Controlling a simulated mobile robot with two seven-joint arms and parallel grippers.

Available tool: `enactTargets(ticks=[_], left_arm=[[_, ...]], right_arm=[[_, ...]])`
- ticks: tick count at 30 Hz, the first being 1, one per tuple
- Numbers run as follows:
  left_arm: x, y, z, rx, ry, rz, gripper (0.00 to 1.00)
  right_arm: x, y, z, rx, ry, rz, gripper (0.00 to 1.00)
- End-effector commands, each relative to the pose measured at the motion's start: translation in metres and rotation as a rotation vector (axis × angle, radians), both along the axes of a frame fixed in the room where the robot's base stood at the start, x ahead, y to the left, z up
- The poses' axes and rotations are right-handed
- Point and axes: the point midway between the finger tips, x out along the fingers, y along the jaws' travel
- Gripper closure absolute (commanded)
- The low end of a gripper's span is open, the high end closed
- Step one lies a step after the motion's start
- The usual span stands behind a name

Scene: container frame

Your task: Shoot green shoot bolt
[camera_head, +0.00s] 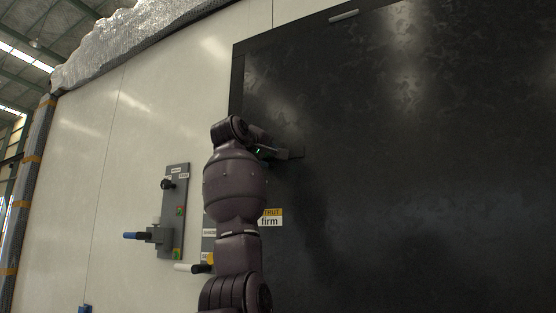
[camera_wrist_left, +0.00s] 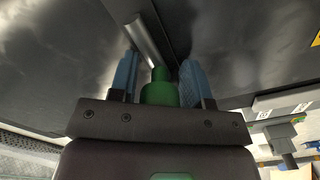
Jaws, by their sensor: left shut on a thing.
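The green shoot bolt's knob (camera_wrist_left: 158,93) sits between the blue finger pads of my left gripper (camera_wrist_left: 160,74) in the left wrist view. The gripper is shut on it. A silver rod (camera_wrist_left: 143,38) lies just beyond the knob against the dark surface; whether they join I cannot tell. In the head view my left gripper (camera_head: 279,152) is at the left part of the dark panel (camera_head: 420,150), near its left edge. My forearm and wrist hide most of the bolt there. My right gripper is in neither view.
A grey plate (camera_head: 174,210) with a blue-handled lever (camera_head: 133,236) is on the pale wall left of my arm. A white-ended handle (camera_head: 186,267) and a yellow-and-white label (camera_head: 270,218) are partly behind my arm. A light bar (camera_head: 343,16) is high on the panel.

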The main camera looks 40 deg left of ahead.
Motion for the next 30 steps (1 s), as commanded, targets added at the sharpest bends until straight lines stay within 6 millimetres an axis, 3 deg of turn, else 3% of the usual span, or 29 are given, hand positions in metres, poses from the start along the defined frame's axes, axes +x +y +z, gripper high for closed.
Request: enactTargets(ticks=[8,9,12,23,30], left_arm=[[-0.003,0.001,0.005,0.014,-0.008,0.005,0.99],[-0.003,0.001,0.005,0.014,-0.008,0.005,0.53],[-0.003,0.001,0.004,0.012,-0.007,0.005,0.40],[-0.007,-0.001,0.002,0.008,-0.005,0.003,0.40],[-0.041,-0.010,0.001,0.009,-0.008,0.005,0.40]], right_arm=[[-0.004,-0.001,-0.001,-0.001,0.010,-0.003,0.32],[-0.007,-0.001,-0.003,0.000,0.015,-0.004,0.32],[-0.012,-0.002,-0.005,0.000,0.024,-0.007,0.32],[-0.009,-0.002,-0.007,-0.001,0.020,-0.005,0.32],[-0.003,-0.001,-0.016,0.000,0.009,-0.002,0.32]])
